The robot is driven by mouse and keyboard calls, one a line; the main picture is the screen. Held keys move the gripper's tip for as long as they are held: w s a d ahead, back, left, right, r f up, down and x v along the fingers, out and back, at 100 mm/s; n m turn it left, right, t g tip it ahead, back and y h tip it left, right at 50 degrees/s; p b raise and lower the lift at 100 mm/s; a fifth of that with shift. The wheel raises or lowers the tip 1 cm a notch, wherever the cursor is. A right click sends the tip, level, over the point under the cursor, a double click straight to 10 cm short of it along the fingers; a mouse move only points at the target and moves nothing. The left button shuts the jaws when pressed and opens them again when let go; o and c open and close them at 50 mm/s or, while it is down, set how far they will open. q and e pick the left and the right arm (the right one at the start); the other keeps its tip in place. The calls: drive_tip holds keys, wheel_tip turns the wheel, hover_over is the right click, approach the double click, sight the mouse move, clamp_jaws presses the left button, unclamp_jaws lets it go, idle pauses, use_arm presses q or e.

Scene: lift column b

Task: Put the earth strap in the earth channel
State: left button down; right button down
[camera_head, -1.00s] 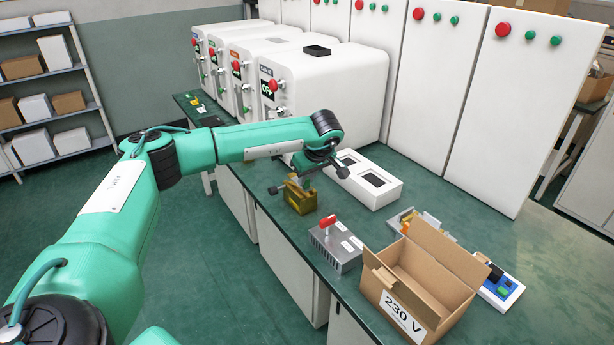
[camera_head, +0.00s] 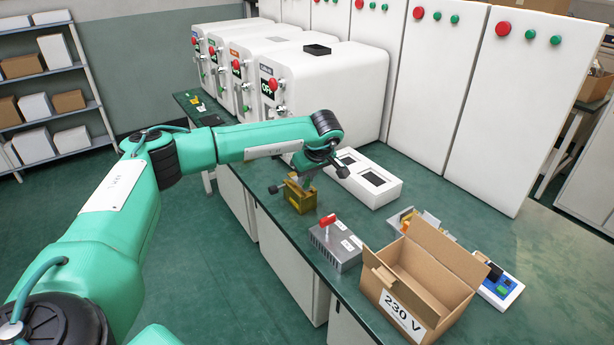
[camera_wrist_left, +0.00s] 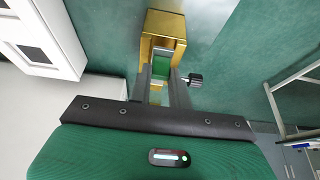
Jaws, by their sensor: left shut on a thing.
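A gold-coloured metal block (camera_head: 304,204), which looks like the earth channel, stands on the green bench and also shows in the left wrist view (camera_wrist_left: 163,24). My left gripper (camera_head: 309,180) is right over the block, pointing down. In the left wrist view my left gripper (camera_wrist_left: 161,80) is shut on a small green piece (camera_wrist_left: 162,63), which looks like the earth strap. The green piece lies at the block's slot between its gold walls; I cannot tell how deep it sits. My right gripper is not in view.
A grey finned box with a red lever (camera_head: 336,246) and an open carton marked 230 V (camera_head: 404,312) stand nearer on the bench. A white box with dark windows (camera_head: 368,181) is just behind the block. White cabinets line the back.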

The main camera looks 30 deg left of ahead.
use_arm(q)
drive_tip(key=shift+f+b, duration=0.4)
drive_tip(key=shift+f, duration=0.55)
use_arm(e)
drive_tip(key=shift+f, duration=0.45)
use_arm(q)
drive_tip(key=c, duration=1.2)
unclamp_jaws()
drive_tip(key=shift+c, duration=0.2)
drive_tip(key=v, duration=1.3)
drive_tip(key=shift+r, duration=0.35)
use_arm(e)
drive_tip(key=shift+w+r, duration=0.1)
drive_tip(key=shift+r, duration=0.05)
use_arm(q)
drive_tip(key=shift+d, duration=0.15)
